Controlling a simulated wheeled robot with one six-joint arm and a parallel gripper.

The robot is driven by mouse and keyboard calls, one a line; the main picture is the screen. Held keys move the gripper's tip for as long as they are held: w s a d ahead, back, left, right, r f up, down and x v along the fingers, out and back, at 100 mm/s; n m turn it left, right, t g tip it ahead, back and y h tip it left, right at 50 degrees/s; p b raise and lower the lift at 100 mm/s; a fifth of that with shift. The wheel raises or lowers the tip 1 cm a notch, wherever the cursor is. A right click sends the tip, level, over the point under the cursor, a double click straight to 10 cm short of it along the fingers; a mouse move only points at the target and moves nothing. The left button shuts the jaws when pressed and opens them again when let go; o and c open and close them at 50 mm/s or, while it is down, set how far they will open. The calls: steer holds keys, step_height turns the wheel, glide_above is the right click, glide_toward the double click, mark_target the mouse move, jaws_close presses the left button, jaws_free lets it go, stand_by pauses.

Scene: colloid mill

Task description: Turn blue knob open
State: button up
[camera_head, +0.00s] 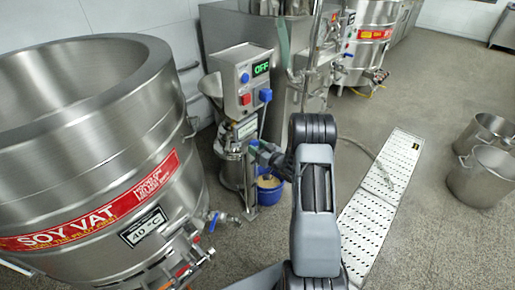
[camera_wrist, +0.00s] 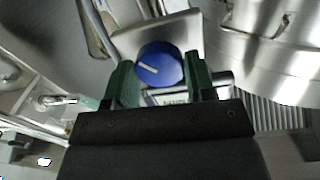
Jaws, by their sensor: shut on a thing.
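The blue knob (camera_wrist: 158,64) is round with a white pointer line and sits on a silver metal plate (camera_wrist: 128,42) in the wrist view. The pointer line is tilted, lying closer to horizontal than upright. My gripper (camera_wrist: 160,70) has its green fingers on either side of the knob and is shut on it. In the head view my gripper (camera_head: 262,152) is at the colloid mill, below its grey control box (camera_head: 233,82). The knob itself is mostly hidden there by the gripper. The green display (camera_head: 261,68) on the box reads OFF.
The large steel soy vat (camera_head: 90,130) stands close on the left, with a valve (camera_head: 213,217) at its side. A blue bucket (camera_head: 270,190) stands below the mill. A white perforated floor strip (camera_head: 372,205) and steel pots (camera_head: 483,175) are at right.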

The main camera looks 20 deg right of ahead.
steer(key=n+b, duration=0.4)
steer(key=shift+n+b, duration=0.4)
steer(key=o, duration=0.9)
steer(key=shift+o, duration=0.2)
steer(key=p+v, duration=0.2)
steer(key=v, duration=1.2)
steer(key=shift+f, duration=0.2)
steer(key=shift+w+d+f, duration=0.1)
steer(key=shift+w, duration=0.05)
